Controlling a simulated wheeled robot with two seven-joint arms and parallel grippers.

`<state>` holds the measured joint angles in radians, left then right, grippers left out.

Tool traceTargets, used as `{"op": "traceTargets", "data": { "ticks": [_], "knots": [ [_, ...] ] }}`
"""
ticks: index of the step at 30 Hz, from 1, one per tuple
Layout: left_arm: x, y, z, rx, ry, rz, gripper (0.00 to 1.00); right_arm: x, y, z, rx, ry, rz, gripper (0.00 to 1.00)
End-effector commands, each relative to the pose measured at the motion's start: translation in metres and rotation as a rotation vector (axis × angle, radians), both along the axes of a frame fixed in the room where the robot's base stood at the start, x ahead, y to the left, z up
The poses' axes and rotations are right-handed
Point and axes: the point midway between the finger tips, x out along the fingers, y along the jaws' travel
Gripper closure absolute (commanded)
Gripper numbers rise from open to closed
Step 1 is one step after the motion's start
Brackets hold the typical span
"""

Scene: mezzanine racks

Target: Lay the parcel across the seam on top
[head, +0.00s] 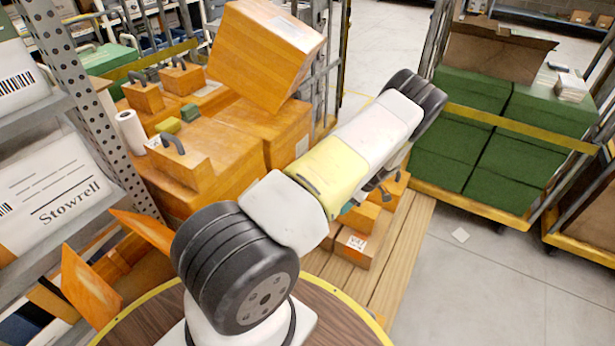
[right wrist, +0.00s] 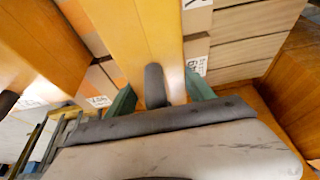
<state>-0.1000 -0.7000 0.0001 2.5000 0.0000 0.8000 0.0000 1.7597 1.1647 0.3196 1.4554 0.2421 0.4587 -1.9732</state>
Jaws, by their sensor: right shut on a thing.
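In the right wrist view, the teal fingers of my right gripper (right wrist: 160,90) are shut on the dark grey handle of an orange parcel (right wrist: 150,35). In the head view my arm hides most of this gripper and its hold, and I cannot make out the held parcel there. Large orange boxes (head: 285,130) stand side by side on the left, with a seam between their tops. An orange parcel with a handle (head: 185,165) sits on the nearer box. A large orange box (head: 265,55) is tilted above the stack's far right; its support is unclear. My left gripper is out of view.
Small handled boxes (head: 145,97) and a white roll (head: 131,132) stand on the stack. Labelled boxes (head: 355,245) sit on wooden planks (head: 405,240). A perforated rack post (head: 85,80) rises at left. A cart of green crates (head: 485,185) stands right.

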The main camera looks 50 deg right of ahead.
Motion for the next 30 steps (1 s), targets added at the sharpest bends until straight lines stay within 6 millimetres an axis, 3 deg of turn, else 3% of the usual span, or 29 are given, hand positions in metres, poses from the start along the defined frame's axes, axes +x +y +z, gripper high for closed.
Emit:
{"op": "traceTargets", "data": {
  "ticks": [13, 14, 17, 26, 30],
  "knots": [
    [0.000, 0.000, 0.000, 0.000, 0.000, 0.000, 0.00, 0.000, 0.000, -0.008, 0.000, 0.000, 0.001, 1.00],
    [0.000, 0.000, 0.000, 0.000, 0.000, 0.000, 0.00, 0.000, 0.000, -0.009, 0.000, 0.000, 0.001, 0.36],
    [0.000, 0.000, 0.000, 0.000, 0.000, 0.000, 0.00, 0.000, 0.000, -0.009, 0.000, 0.000, 0.001, 0.17],
    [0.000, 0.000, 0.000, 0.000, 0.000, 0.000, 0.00, 0.000, 0.000, -0.008, 0.000, 0.000, 0.001, 0.17],
    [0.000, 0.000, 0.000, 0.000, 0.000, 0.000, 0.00, 0.000, -0.001, 0.001, -0.002, 0.001, 0.000, 0.17]
  ]
}}
